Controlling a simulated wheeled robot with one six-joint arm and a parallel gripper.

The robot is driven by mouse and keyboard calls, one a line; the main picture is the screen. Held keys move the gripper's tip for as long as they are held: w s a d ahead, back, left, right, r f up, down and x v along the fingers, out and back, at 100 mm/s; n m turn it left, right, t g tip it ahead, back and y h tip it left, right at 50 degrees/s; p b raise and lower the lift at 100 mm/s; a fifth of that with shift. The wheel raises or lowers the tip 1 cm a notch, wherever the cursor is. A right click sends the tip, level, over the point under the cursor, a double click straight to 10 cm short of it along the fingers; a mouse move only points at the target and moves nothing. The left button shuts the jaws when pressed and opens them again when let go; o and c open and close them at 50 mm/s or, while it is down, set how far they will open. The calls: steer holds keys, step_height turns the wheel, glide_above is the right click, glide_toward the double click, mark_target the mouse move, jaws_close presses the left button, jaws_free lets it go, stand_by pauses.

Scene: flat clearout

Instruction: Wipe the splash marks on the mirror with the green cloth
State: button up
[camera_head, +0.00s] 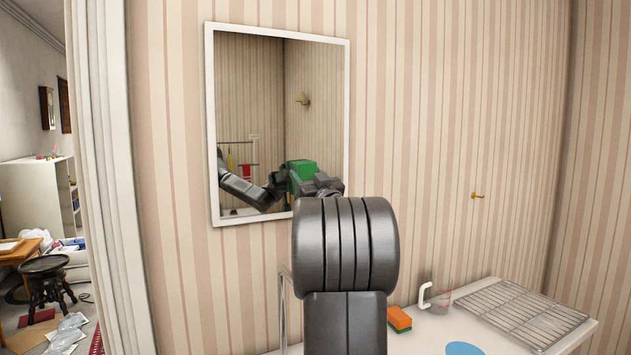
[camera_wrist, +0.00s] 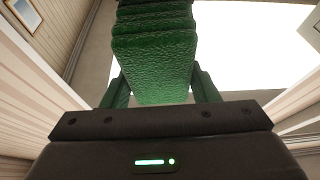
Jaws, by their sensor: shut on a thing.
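The mirror (camera_head: 262,100) hangs on the striped wall in a thin white frame, ahead of my arm in the head view. I cannot make out splash marks on the visible glass. In the wrist view the green cloth (camera_wrist: 155,55) is a thick folded pad. My gripper (camera_wrist: 163,85) is shut on it, with a finger at each side. In the head view green (camera_head: 300,170) shows at the mirror's lower right, beside a reflected dark arm; I cannot tell how much is reflection. My arm hides the mirror's lower right corner. Contact with the glass cannot be told.
A white counter below right holds an orange and green sponge (camera_head: 400,319), a clear jug with a white handle (camera_head: 436,297), a wire rack (camera_head: 522,312) and a blue disc (camera_head: 464,349). A brass hook (camera_head: 477,196) is on the wall. A stool (camera_head: 47,280) stands beyond the opening at left.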

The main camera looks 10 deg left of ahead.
steer(key=shift+s+a+b, duration=0.65)
steer(key=shift+s+a, duration=0.05)
steer(key=shift+a, duration=0.35)
steer(key=shift+s+a+b, duration=0.6)
steer(key=shift+s+a, duration=0.1)
steer(key=shift+a, duration=0.3)
steer(key=shift+s+a+b, duration=0.65)
steer(key=shift+s+a, duration=0.05)
steer(key=shift+a, duration=0.35)
steer(key=s+d+b, duration=0.1)
steer(key=s+d, duration=0.2)
steer(key=s, duration=0.2)
steer(key=shift+d, duration=0.25)
steer(key=shift+s+d, duration=0.45)
steer(key=shift+s, duration=0.2)
steer(key=shift+s+d, duration=0.4)
steer(key=shift+s, duration=0.2)
steer(key=shift+w, duration=0.1)
